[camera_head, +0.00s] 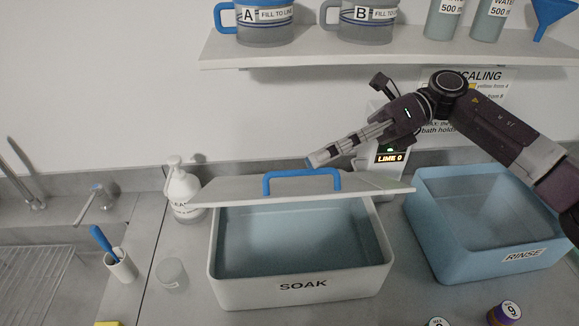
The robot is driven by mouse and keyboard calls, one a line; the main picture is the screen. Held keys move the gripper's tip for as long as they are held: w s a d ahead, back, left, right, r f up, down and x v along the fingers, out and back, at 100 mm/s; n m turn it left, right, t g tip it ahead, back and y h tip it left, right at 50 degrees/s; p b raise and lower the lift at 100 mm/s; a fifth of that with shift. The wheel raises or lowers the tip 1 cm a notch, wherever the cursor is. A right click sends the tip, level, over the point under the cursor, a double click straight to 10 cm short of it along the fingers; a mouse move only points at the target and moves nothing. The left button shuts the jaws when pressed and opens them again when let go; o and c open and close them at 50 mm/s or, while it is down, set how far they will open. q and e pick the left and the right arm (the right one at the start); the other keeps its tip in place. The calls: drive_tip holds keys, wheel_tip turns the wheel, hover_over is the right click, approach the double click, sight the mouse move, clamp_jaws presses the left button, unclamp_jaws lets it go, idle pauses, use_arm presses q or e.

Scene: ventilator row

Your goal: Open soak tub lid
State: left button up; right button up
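The white soak tub (301,286), labelled SOAK, stands on the counter in the middle. Its inside shows bluish and much of its opening is uncovered. The pale lid (230,190) is at the tub's back edge, seen at a shallow angle, with its blue handle (302,173) at the upper side. My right gripper (316,159) reaches in from the right, just above and behind the handle. Its fingers look close together from the side, and nothing shows held between them. Whether it touches the handle or lid is unclear. My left gripper is not in view.
A blue rinse tub (497,268) stands at right. A white bottle (184,190), a clear cup (171,273) and a holder (121,267) with a blue-handled tool are at left. A shelf (300,52) with jugs hangs above.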

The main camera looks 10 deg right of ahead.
sight(293, 171)
drive_tip(key=p+x, duration=0.2)
drive_tip(key=x, duration=0.2)
drive_tip(key=shift+s+a, duration=0.2)
drive_tip(key=shift+a, duration=0.2)
drive_tip(key=shift+s+a+f, duration=0.1)
drive_tip(key=shift+a+f, duration=0.2)
drive_tip(key=shift+a, duration=0.2)
drive_tip(key=shift+d, duration=0.1)
drive_tip(key=shift+c, duration=0.3)
clamp_jaws()
